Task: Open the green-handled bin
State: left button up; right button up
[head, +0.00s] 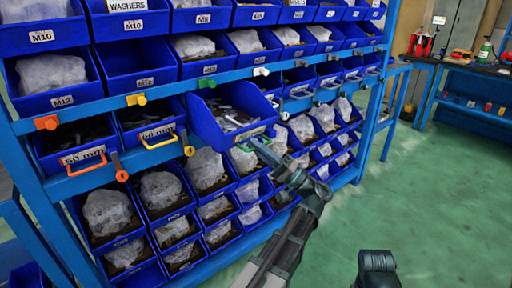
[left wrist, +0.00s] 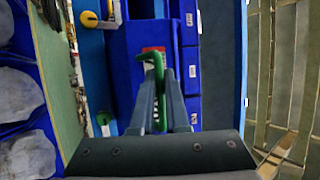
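The green-handled bin (head: 215,125) is a blue bin in the middle row of the rack. It sticks out well past its neighbours and tilts down at the front; dark parts and clear plastic show inside. Its green handle (head: 243,147) is at the front edge. My left gripper (head: 262,150) is at that handle. In the left wrist view the green handle (left wrist: 157,75) lies between the two grey fingers (left wrist: 160,95), which are close together on it. The bin's blue front (left wrist: 126,60) is just beyond them.
Bins with an orange handle (head: 95,167) and a yellow handle (head: 158,142) sit left of it in the same row. Rows of blue bins with bagged parts (head: 108,212) lie below. Green floor (head: 430,200) is free at right, before a blue workbench (head: 465,105).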

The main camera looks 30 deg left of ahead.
pick_arm(q)
jog(key=shift+o, duration=0.7)
jog(key=shift+d+f, duration=0.15)
jog(key=b+v, duration=0.7)
jog(key=v, duration=0.6)
jog(key=shift+d, duration=0.2)
jog(key=shift+w, duration=0.1)
